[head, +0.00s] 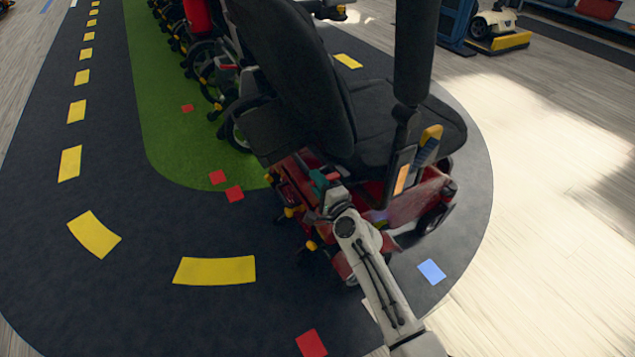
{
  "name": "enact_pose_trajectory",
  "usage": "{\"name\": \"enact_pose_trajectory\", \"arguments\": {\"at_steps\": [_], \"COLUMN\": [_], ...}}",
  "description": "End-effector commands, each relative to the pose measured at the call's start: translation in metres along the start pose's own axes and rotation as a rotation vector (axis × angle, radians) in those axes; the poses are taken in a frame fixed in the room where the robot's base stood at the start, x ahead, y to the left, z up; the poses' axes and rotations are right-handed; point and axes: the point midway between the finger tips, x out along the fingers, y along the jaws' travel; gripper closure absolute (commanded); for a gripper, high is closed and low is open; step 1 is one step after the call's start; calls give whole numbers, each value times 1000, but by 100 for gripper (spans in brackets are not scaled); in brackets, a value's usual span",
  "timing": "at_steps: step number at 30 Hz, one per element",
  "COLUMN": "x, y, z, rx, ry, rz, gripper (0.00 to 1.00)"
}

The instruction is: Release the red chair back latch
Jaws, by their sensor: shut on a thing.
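The red chair (402,205) stands in the middle of the head view, with a red base, a black seat (385,125) and a tall black back (295,65). The back is upright, leaning slightly. My gripper (326,184) is at the rear of the chair, low down below the back, reached by my pale arm from the bottom. It is shut on a small part there, which I take for the back latch. The fingers and the latch are small and partly hidden, so the latch's position cannot be made out.
More wheelchairs or scooters (197,50) stand in a row behind on a green strip (165,120). A dark lane with yellow dashes (215,271) curves around them. A yellow-based machine (497,38) stands at the back right. The pale floor on the right (545,190) is clear.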

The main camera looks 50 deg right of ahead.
Motion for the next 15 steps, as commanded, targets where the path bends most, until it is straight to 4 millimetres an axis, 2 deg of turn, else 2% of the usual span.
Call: {"name": "enact_pose_trajectory", "arguments": {"at_steps": [3,15], "x": [0,0], "y": [11,28], "z": [0,-1], "rx": [-86,-385], "ry": [-1,-1], "rz": [2,1], "gripper": [100,100]}}
